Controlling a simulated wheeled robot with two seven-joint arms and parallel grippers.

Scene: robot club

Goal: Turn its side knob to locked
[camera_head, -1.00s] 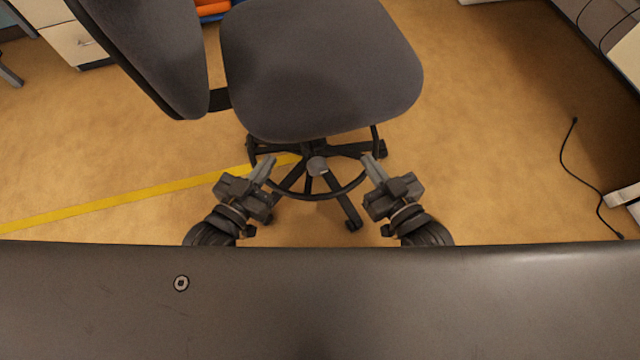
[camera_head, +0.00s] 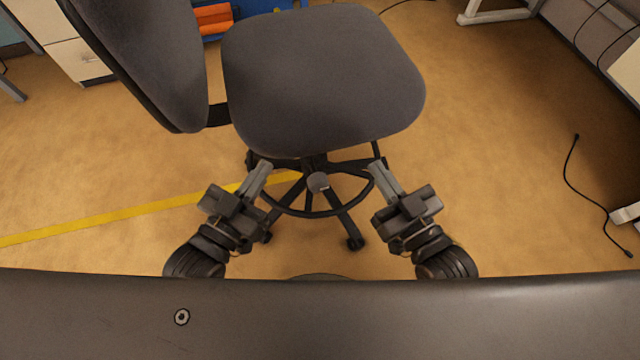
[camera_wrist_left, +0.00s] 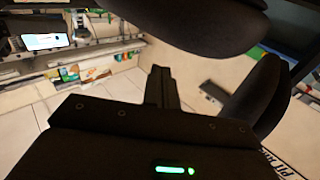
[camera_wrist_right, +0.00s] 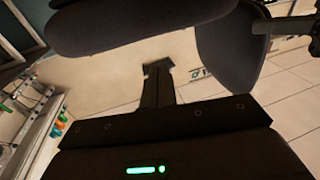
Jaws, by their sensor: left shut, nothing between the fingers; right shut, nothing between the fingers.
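A dark grey office chair (camera_head: 320,85) stands in front of me, its backrest (camera_head: 150,60) to the left. A small grey round part (camera_head: 318,182) shows below the seat's front edge, among the base legs. I cannot tell whether it is the side knob or how it is set. My left gripper (camera_head: 266,166) is shut and empty, left of that part. My right gripper (camera_head: 377,166) is shut and empty, to its right. Dark chair parts also show in the left wrist view (camera_wrist_left: 215,25) and the right wrist view (camera_wrist_right: 140,25).
A yellow floor line (camera_head: 120,215) runs toward the chair base. A white drawer cabinet (camera_head: 80,55) stands at the back left, and blue and orange things (camera_head: 214,18) lie behind the chair. A black cable (camera_head: 570,180) lies on the right floor. Open floor surrounds the chair.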

